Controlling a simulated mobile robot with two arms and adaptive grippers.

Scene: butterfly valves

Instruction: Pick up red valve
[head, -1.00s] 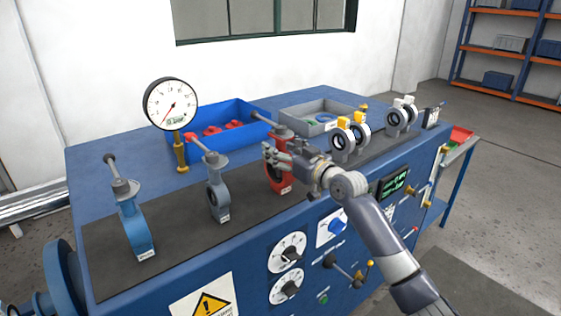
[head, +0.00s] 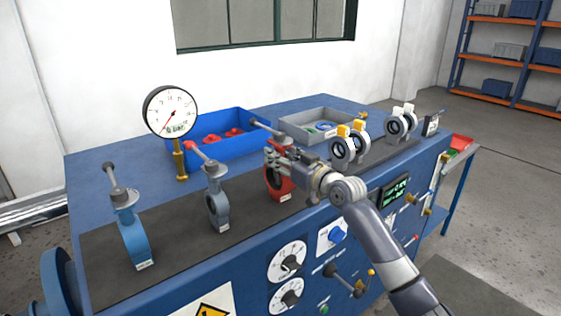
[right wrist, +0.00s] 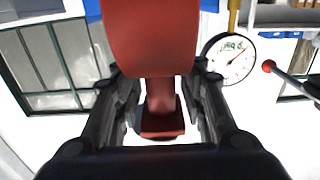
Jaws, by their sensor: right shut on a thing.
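The red valve (head: 280,184) stands upright at the bench's mat, right of the grey-blue valve. My right gripper (head: 277,158) is around its upper part, coming from the right. In the right wrist view the red valve (right wrist: 153,40) fills the space between my two fingers (right wrist: 162,105), which are shut on it. The gripper hides part of the valve in the head view. I cannot tell whether its base touches the mat. My left gripper is not in view.
A blue valve (head: 133,240) and a grey-blue valve (head: 218,205) stand to the left. A pressure gauge (head: 170,110) rises behind them. A blue bin (head: 205,150) with red parts and a grey tray (head: 290,128) are at the back. Several ring valves (head: 345,150) stand to the right.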

